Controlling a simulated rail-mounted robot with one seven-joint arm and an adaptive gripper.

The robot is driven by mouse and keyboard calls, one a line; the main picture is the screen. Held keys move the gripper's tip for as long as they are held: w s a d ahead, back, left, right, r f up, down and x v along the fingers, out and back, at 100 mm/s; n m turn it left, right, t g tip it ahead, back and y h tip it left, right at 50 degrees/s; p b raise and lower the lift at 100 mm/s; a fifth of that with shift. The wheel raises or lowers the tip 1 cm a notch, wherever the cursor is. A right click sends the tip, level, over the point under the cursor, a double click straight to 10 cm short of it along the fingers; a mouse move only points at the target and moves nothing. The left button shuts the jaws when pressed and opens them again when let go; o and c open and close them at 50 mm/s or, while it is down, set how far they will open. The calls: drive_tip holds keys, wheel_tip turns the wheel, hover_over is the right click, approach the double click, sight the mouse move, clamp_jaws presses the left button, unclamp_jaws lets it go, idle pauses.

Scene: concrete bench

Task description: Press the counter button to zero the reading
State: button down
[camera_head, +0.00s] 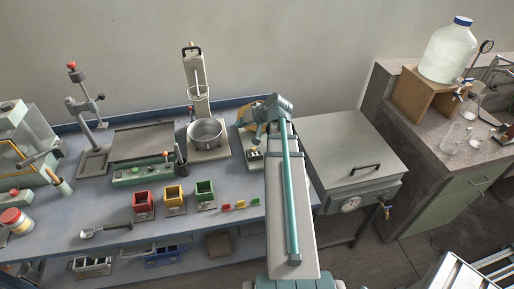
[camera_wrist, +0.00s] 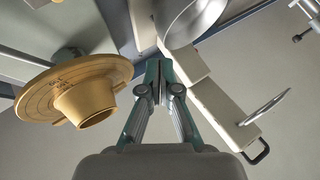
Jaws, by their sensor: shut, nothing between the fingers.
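My gripper (camera_wrist: 157,75) is shut and empty in the wrist view. A small box with dark and white windows (camera_head: 255,154), perhaps the counter, sits on the bench just left of my arm. I cannot make out its reading or a button on it.
A metal pot (camera_head: 205,132) stands on a scale-like stand left of my arm; it also shows in the wrist view (camera_wrist: 192,20). A grey lidded box (camera_head: 345,145) is close on the right.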

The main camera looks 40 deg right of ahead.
sight(255, 149)
drive_tip(key=shift+m+h, duration=0.3)
drive_tip(key=shift+m, duration=0.2)
drive_tip(key=s+d, duration=0.1)
drive_tip(key=s, duration=0.1)
drive_tip(key=s+d, duration=0.2)
drive_tip(key=shift+d+f, duration=0.15)
drive_tip(key=shift+d, duration=0.05)
drive_tip(key=shift+f, duration=0.1)
drive_tip(key=shift+f+b, duration=2.6)
drive_tip(key=shift+f, duration=1.7)
drive_tip(key=shift+f+b, duration=0.45)
drive_tip(key=shift+f+b, duration=0.35)
drive_tip(key=shift+f, duration=0.1)
drive_tip(key=shift+r, duration=0.2)
drive_tip(key=shift+r+p, duration=0.45)
drive_tip(key=shift+r, duration=0.25)
